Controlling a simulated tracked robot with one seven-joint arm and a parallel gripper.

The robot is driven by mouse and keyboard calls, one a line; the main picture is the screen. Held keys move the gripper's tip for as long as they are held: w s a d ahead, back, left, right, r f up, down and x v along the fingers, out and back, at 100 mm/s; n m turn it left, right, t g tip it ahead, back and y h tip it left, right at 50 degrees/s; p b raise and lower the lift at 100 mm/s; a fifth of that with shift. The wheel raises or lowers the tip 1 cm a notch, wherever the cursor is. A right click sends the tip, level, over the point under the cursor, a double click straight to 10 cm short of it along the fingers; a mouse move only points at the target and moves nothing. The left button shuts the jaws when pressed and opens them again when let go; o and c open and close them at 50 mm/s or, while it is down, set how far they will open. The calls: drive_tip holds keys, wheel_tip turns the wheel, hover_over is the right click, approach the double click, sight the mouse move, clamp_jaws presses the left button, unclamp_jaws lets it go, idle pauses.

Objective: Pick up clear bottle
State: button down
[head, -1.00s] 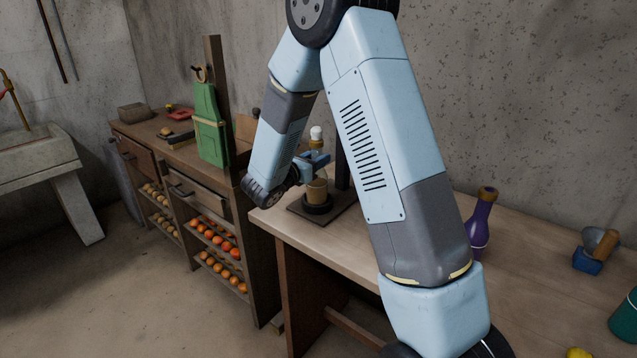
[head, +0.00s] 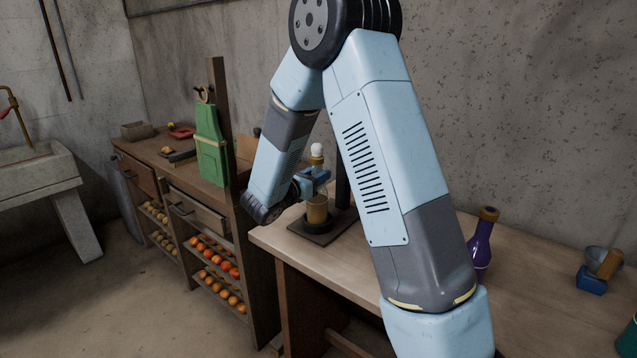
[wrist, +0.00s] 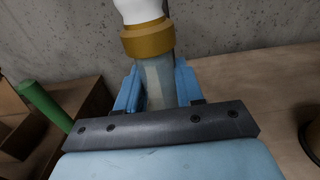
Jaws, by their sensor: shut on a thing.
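The clear bottle (head: 317,208) stands upright on the bench at the middle of the head view. Its lower body looks tan, with a gold collar and a white round top. In the wrist view the bottle (wrist: 157,80) shows a grey see-through neck below the gold collar. My gripper (head: 313,184) is shut on the bottle, with one blue finger on each side of it; the gripper (wrist: 157,88) also shows in the wrist view. The bottle's bottom is at a dark ring on a flat dark base (head: 308,235). I cannot tell whether it is lifted clear.
A dark post (head: 343,180) rises just behind the bottle. A purple bottle (head: 482,243) and a blue block (head: 591,280) with a scoop-like thing stand farther right. A green item (head: 210,145) leans on a wooden post at the left. The bench between is mostly clear.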

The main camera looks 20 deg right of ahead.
wheel_tip(320, 180, up, 2)
drive_tip(key=shift+r, duration=0.25)
drive_tip(key=s+a+r, duration=0.6)
drive_tip(key=s+r, duration=0.3)
drive_tip(key=s, duration=0.3)
drive_tip(key=shift+s+r, duration=0.3)
drive_tip(key=shift+s, duration=0.05)
